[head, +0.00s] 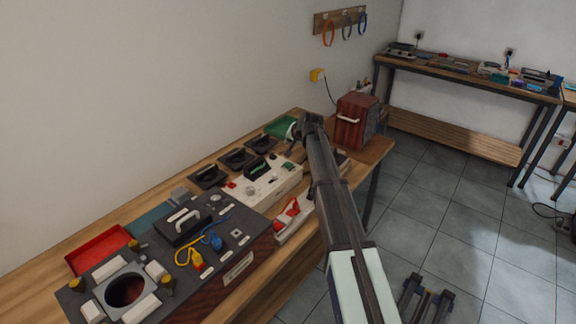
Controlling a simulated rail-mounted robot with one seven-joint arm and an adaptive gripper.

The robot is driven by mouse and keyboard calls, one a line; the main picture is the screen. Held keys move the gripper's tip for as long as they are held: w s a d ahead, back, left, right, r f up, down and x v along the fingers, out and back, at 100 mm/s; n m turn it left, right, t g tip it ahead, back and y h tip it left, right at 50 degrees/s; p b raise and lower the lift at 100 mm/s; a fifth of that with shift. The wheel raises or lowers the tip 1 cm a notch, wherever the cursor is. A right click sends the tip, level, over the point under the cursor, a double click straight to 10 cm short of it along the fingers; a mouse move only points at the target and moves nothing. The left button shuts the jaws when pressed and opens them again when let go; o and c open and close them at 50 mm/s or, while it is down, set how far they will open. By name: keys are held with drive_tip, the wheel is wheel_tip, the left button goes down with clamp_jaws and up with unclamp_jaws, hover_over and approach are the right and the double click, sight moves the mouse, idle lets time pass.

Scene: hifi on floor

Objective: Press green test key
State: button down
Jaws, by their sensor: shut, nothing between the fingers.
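A white panel box (262,186) stands on the wooden bench, with a dark handle, a red knob (231,185) and small controls on top. A small greenish spot (288,167) shows near its far right end; it is too small to tell surely whether it is the green test key.
A dark panel (240,264) with a round hole, handle and blue and yellow cables lies nearer. A red tray (98,250) is at left, a green tray (280,127) behind my wrist. A reddish-brown case (355,122) stands at the bench's far end.

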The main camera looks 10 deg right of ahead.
sight(287, 162)
drive_tip(key=shift+f+b, duration=1.65)
drive_tip(key=shift+f, duration=2.35)
drive_tip(key=shift+f, duration=0.1)
drive_tip(key=shift+f+b, duration=0.3)
drive_tip(key=shift+f, duration=0.05)
drive_tip(key=shift+f+b, duration=0.3)
drive_tip(key=shift+f, duration=0.25)
drive_tip(key=shift+r, duration=0.1)
drive_tip(key=shift+r+p, duration=0.4)
drive_tip(key=shift+r, duration=0.55)
drive_tip(key=shift+r+p, duration=1)
drive_tip(key=shift+r, duration=1.5)
